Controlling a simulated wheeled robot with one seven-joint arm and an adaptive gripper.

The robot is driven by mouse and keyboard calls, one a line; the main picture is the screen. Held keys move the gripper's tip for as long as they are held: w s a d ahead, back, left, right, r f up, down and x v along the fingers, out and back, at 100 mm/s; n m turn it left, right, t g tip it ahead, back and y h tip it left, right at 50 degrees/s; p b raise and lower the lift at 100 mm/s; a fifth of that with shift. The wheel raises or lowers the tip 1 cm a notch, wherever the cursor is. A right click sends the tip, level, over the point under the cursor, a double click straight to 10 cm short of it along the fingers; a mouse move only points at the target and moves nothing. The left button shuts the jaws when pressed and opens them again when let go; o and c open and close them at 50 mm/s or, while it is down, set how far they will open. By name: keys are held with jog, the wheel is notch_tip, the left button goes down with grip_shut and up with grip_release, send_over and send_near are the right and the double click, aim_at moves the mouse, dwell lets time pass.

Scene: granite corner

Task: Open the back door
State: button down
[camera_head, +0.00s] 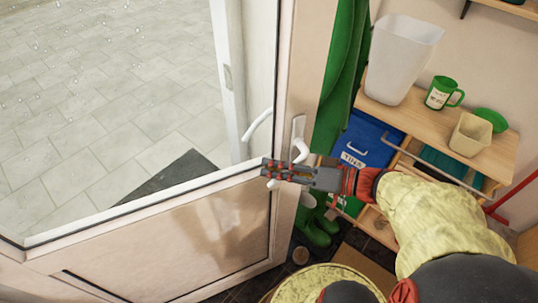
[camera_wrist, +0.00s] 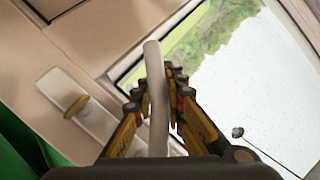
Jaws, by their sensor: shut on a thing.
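The back door (camera_head: 190,240) has a pale beige frame, a large glass pane and a solid lower panel. It appears to stand ajar, since a white jamb (camera_head: 228,80) with a small plate shows through the glass. The white lever handle (camera_head: 300,150) sits on the door's right stile. My gripper (camera_head: 272,171) is shut on the lever. In the wrist view the lever (camera_wrist: 156,95) runs between both fingers, and a brass-coloured piece (camera_wrist: 76,106) sits on the handle plate (camera_wrist: 85,115). My gripper hides part of the lever in the head view.
Right of the door, a wooden shelf (camera_head: 408,112) holds a white bin (camera_head: 402,58), a green mug (camera_head: 441,93) and a beige pot (camera_head: 470,134). A blue box (camera_head: 366,142) and green boots (camera_head: 318,230) are close below. Outside lies clear grey paving (camera_head: 100,100) and a dark mat (camera_head: 165,178).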

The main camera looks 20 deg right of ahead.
jog(key=shift+s+d+f, duration=0.2)
jog(key=shift+s+f, duration=0.15)
jog(key=shift+s, duration=0.35)
jog(key=c, duration=2.2)
grip_release()
jog(key=shift+d, duration=0.1)
jog(key=o, duration=0.4)
jog(key=shift+r, duration=0.1)
jog(key=shift+c, duration=0.2)
jog(key=shift+r, duration=0.1)
